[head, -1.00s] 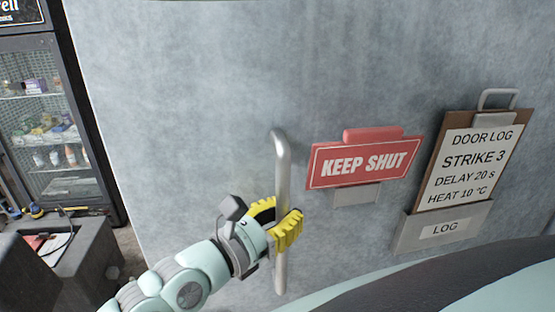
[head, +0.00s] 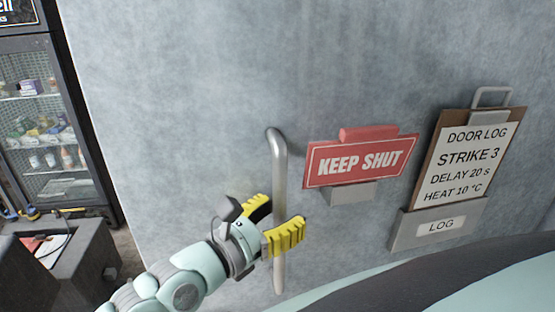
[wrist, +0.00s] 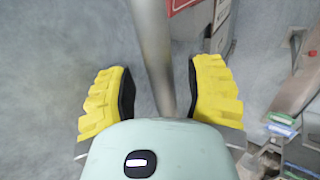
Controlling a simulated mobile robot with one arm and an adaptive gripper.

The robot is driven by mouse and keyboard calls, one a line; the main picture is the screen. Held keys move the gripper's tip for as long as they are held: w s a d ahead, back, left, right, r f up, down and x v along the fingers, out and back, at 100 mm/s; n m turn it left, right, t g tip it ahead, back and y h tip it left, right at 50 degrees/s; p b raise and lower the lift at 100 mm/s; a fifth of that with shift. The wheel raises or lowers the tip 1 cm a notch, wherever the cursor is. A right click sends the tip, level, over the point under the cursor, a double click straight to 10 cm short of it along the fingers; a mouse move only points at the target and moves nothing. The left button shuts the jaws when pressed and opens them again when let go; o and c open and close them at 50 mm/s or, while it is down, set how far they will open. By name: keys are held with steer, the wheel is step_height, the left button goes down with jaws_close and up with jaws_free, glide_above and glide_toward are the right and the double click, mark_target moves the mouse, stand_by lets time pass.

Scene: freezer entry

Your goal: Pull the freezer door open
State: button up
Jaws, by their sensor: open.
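The freezer door (head: 190,100) is a large grey panel that fills most of the head view. Its handle (head: 280,172) is a vertical metal bar, bent into the door at the top. My gripper (head: 276,222) is at the lower part of the bar with its yellow fingers spread. In the wrist view the handle (wrist: 153,50) runs between the two fingers of my gripper (wrist: 160,95), with gaps on both sides. The right finger hides part of the bar in the head view. I cannot see the door standing open anywhere.
A red KEEP SHUT sign (head: 360,162) is to the right of the handle. Farther right, a door log clipboard (head: 465,160) sits in a grey LOG holder (head: 438,226). A stocked glass-front cabinet (head: 50,120) and a dark grey block (head: 70,255) are at the left.

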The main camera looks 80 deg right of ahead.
steer(key=v, duration=1.2)
stand_by(0.4)
stand_by(0.6)
